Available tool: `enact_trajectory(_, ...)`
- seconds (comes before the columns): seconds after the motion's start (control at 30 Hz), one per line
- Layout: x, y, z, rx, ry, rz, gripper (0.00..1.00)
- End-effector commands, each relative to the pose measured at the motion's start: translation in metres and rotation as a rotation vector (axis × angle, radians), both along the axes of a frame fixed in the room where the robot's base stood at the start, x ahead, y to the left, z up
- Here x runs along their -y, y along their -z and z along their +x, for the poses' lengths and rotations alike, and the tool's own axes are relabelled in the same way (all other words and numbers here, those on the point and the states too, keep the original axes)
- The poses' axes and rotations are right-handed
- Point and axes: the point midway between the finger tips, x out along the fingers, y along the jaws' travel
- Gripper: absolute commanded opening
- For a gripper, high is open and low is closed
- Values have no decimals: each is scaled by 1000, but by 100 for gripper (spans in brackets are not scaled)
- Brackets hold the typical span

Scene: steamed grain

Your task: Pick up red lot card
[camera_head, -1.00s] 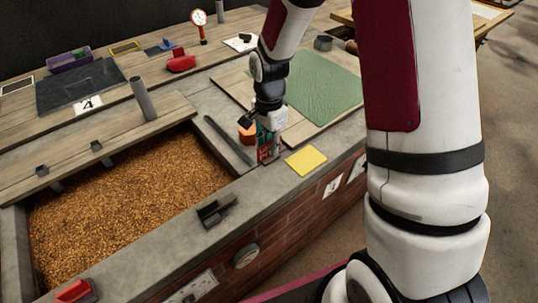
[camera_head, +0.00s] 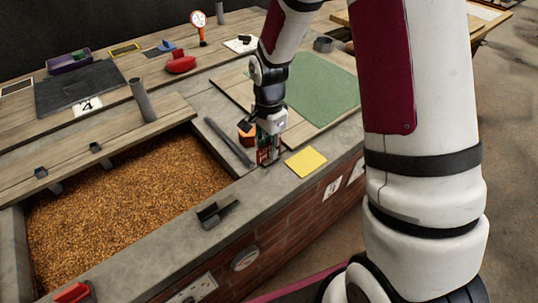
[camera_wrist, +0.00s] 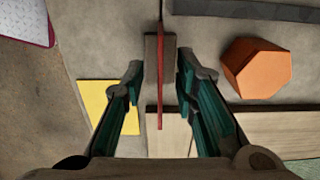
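The red lot card (camera_wrist: 160,75) shows edge-on in the wrist view as a thin red strip. It stands upright in a narrow grey-brown holder (camera_wrist: 153,45). My gripper (camera_wrist: 159,72) is open, with one green-padded finger on each side of the card and a visible gap on both sides. In the head view my gripper (camera_head: 266,154) is low over the concrete ledge beside the grain bed. A red patch of the card (camera_head: 263,157) shows between the fingers there; the rest is hidden by them.
An orange faceted block (camera_wrist: 257,68) lies close to the right finger in the wrist view. A yellow card (camera_head: 305,162) lies flat on the ledge to the right. A dark bar (camera_head: 229,141) lies left of my gripper, near the grain bed (camera_head: 120,205). A green mat (camera_head: 322,88) lies behind.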

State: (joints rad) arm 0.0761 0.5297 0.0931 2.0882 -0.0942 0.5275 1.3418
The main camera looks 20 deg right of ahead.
Motion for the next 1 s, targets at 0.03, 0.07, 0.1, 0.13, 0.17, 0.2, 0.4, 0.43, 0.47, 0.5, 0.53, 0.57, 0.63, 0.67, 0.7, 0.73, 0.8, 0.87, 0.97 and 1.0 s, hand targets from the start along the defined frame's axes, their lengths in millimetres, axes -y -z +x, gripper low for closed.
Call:
enact_trajectory(0.03, 0, 0, 0, 0, 0, 0, 22)
enact_trajectory(0.07, 0, 0, 0, 0, 0, 0, 15)
enact_trajectory(0.1, 0, 0, 0, 0, 0, 0, 6)
enact_trajectory(0.13, 0, 0, 0, 0, 0, 0, 0)
enact_trajectory(0.17, 0, 0, 0, 0, 0, 0, 0)
enact_trajectory(0.2, 0, 0, 0, 0, 0, 0, 0)
enact_trajectory(0.4, 0, 0, 0, 0, 1, 0, 0)
enact_trajectory(0.43, 0, 0, 0, 0, 1, 0, 0)
enact_trajectory(0.47, 0, 0, 0, 0, 1, 0, 0)
enact_trajectory(0.5, 0, 0, 0, 0, 1, 0, 0)
enact_trajectory(0.53, 0, 0, 0, 0, 1, 0, 0)
enact_trajectory(0.57, 0, -1, 0, 0, 1, 0, 0)
enact_trajectory(0.63, 0, -3, 0, 0, 1, 0, 0)
enact_trajectory(0.67, 0, -4, 0, 1, 2, 0, 0)
enact_trajectory(0.7, 0, -6, 0, 1, 3, 0, 0)
enact_trajectory(0.73, 0, -8, 0, 1, 3, 0, 0)
enact_trajectory(0.8, 0, -15, 0, 2, 2, 0, 0)
enact_trajectory(0.87, 0, -22, 1, 3, 0, -1, 0)
enact_trajectory(0.97, 0, -37, 1, 3, 1, 0, 0)
enact_trajectory(1.0, 0, -44, 1, 4, 1, 0, 0)
